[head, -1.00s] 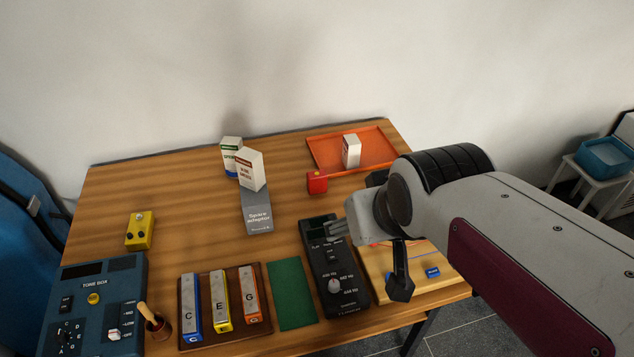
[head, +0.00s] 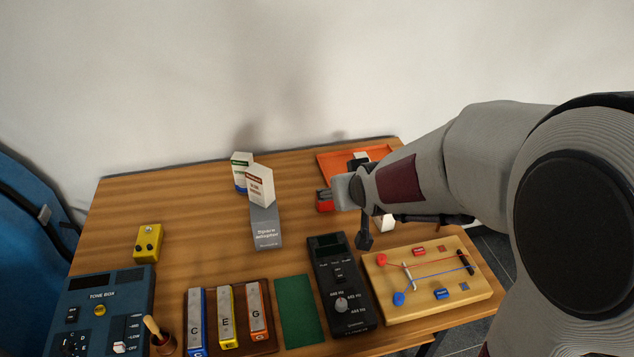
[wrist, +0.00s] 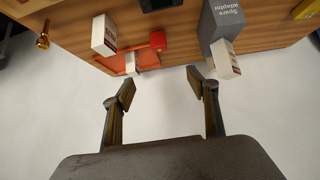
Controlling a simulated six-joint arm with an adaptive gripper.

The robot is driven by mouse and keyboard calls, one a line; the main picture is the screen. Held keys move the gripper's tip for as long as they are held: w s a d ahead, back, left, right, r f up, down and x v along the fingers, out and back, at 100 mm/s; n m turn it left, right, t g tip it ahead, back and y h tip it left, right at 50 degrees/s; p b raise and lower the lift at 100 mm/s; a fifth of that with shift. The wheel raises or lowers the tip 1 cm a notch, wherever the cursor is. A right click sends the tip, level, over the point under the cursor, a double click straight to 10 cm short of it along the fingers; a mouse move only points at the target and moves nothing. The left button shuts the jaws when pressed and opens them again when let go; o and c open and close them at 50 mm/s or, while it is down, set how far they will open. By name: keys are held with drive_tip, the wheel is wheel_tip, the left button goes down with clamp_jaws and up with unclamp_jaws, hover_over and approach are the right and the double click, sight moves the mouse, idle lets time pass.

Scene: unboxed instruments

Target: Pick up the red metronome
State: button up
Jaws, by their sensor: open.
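The red metronome (head: 325,206) is a small red block on the table, just left of the orange tray's near-left corner. In the head view, dark and grey parts of my arm's end overlap its top and right side. In the wrist view the metronome (wrist: 158,40) shows whole, beyond the gap between my fingers and close to the tray. My gripper (wrist: 161,86) is open and empty, its two fingers wide apart. I see no contact with the metronome in the wrist view.
The orange tray (head: 335,168) holds a white box (wrist: 131,63). A larger white box (wrist: 105,35) stands near it. A grey spare adaptor box (head: 266,228) and white cartons (head: 260,186) stand left of the metronome. A black tuner-like device (head: 340,285) and wooden board (head: 400,310) lie nearer.

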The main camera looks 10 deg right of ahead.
drive_tip(key=shift+w+d+f+t, duration=0.2)
drive_tip(key=shift+w+f+t, duration=0.3)
drive_tip(key=shift+w+f, duration=1.85)
drive_tip(key=shift+w+d+f+t, duration=0.25)
drive_tip(key=shift+w+f+t, duration=0.25)
drive_tip(key=shift+w+f, duration=1.85)
drive_tip(key=shift+w+d+f+t, duration=0.2)
drive_tip(key=shift+w+f+t, duration=0.3)
drive_tip(key=shift+w+f, duration=1.85)
drive_tip(key=shift+s+f, duration=0.7)
drive_tip(key=shift+f, duration=0.05)
drive_tip(key=shift+x, duration=1.2)
drive_tip(key=shift+r+x, duration=0.1)
drive_tip(key=shift+x, duration=1.2)
drive_tip(key=shift+r+x, duration=0.15)
drive_tip(key=shift+x, duration=1.15)
drive_tip(key=shift+w+a, duration=0.15)
drive_tip(key=c, duration=1.2)
